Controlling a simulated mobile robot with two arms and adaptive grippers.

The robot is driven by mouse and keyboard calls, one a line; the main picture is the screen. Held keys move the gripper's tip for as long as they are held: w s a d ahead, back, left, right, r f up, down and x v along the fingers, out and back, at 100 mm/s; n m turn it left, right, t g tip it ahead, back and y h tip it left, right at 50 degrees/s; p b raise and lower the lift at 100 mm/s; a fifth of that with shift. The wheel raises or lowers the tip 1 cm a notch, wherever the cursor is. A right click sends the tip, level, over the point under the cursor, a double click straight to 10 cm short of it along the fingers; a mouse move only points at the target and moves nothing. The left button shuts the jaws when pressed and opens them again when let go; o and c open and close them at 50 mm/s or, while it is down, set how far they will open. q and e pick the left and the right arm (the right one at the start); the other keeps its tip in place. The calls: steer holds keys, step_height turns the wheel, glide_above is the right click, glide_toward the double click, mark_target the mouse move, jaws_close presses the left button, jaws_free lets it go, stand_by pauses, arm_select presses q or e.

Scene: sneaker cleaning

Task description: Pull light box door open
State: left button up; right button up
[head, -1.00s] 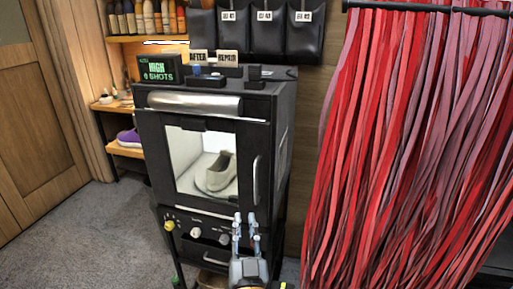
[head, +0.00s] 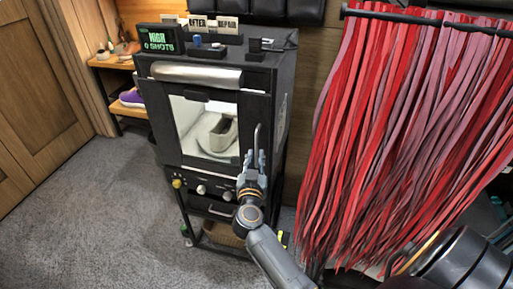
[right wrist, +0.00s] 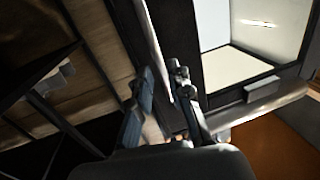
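The black light box (head: 283,110) stands on a dark stand, and its glass-fronted door (head: 178,148) looks shut. A slim vertical handle (head: 257,135) is on the door's right side. A pale sneaker (head: 222,133) shows through the glass. My right gripper (head: 255,160) is at the lower part of the handle, fingers pointing up. In the right wrist view, the fingers (right wrist: 160,82) are apart, with the light handle bar (right wrist: 152,40) running down between them. I cannot tell whether they touch it. My left gripper is out of view.
Red strips (head: 390,140) hang from a dark rail close to the right of my arm. A green-lettered sign (head: 160,39) and small items stand on top of the box. Knobs (head: 201,189) sit below the door. Grey carpet (head: 110,210) is clear at left.

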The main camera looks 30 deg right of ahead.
mark_target(256, 150)
steer(key=shift+x, duration=2.25)
steer(key=shift+c, duration=0.2)
jaws_close()
